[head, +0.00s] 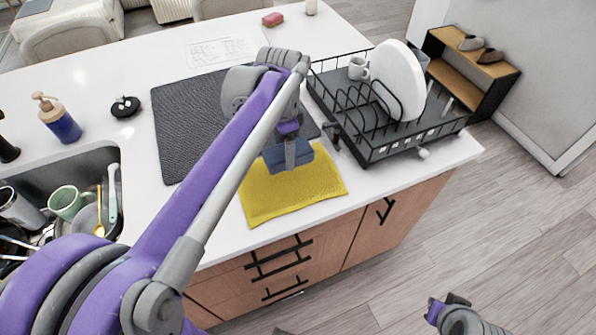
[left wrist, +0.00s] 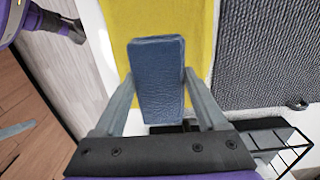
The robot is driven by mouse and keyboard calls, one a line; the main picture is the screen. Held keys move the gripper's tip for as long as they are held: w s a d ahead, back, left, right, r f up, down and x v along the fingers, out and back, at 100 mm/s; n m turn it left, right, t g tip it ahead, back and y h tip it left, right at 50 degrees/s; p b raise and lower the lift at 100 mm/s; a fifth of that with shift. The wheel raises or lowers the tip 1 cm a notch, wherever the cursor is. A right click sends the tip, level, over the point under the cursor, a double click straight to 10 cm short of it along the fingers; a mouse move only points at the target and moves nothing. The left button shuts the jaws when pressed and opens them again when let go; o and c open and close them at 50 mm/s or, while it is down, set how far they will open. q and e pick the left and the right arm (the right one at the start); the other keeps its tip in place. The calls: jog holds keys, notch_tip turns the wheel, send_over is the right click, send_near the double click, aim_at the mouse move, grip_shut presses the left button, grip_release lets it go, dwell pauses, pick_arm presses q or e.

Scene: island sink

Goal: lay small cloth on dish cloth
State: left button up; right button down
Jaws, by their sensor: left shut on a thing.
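The small cloth (head: 290,163) is a blue, thick, folded-looking piece. It also shows in the left wrist view (left wrist: 158,80). My left gripper (head: 291,152) is shut on it, one finger on each side. A yellow cloth (head: 270,205), which I take for the dish cloth, lies flat at the counter's front edge. The small cloth is over the yellow cloth's back part; I cannot tell whether they touch. The yellow cloth fills the upper middle of the left wrist view (left wrist: 120,40). Part of my right arm (head: 455,315) shows at the bottom right; its fingers are unclear.
A black dish rack (head: 385,145) with a white plate (head: 398,80) and a mug (head: 358,68) stands right of the cloths. A dark mat (head: 180,125) lies behind. A sink (head: 85,165) with dishes and a soap bottle (head: 58,120) are at the left.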

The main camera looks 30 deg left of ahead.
aim_at(286, 182)
pick_arm(q)
jog(key=f, duration=0.3)
jog(key=shift+s+a+f, duration=0.1)
jog(key=shift+s, duration=0.1)
jog(key=shift+f, duration=2.45)
jog(key=shift+f+b, duration=0.1)
jog(key=shift+b, duration=0.2)
jog(key=shift+w+f, duration=0.1)
jog(key=shift+f, duration=0.25)
jog(key=shift+f+b, duration=0.2)
jog(key=shift+b, duration=0.1)
grip_shut()
jog(key=o, duration=1.1)
grip_release()
jog(key=o, duration=0.3)
